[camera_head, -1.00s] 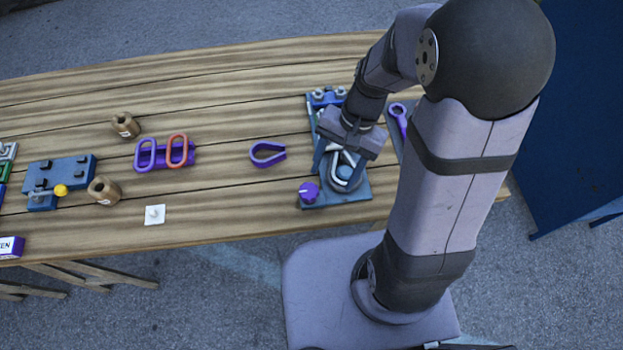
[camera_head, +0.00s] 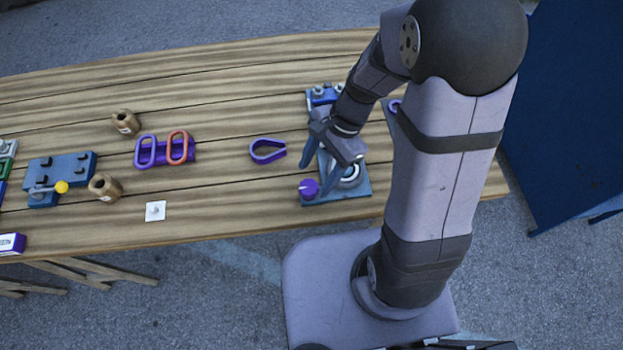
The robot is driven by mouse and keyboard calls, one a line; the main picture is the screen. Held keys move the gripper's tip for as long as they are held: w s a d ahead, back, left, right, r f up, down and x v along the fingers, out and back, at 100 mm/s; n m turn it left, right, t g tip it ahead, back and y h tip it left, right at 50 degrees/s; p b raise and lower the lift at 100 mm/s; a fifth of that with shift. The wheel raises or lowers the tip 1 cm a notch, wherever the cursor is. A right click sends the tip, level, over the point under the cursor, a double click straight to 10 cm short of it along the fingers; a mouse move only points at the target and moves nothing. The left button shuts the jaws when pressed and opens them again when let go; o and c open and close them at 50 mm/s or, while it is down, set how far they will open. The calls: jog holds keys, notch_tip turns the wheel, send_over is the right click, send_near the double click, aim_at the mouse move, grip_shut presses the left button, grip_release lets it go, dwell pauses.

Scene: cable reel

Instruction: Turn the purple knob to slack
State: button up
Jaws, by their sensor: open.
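The purple knob (camera_head: 309,188) sits at the near left corner of a blue base plate (camera_head: 350,191) on the wooden table. A pale line shows on the knob, but its setting is too small to read. A round reel part with a white ring (camera_head: 348,178) is on the plate to the right of the knob. My gripper (camera_head: 319,178) is open above the plate. Its two fingers are spread, one behind the knob and one to its right. The fingers look apart from the knob, but their height is hard to tell. My gripper hides part of the plate and reel.
A purple loop (camera_head: 267,152) lies left of the plate. Purple and orange handles (camera_head: 165,150), two wooden cylinders (camera_head: 105,187) (camera_head: 125,122), a blue fixture with a yellow ball (camera_head: 62,187) and a white square piece (camera_head: 155,211) are further left. Bare table lies left of the knob.

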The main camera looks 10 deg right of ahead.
aim_at(309, 187)
jog(key=shift+x, duration=1.95)
jog(key=c, duration=1.1)
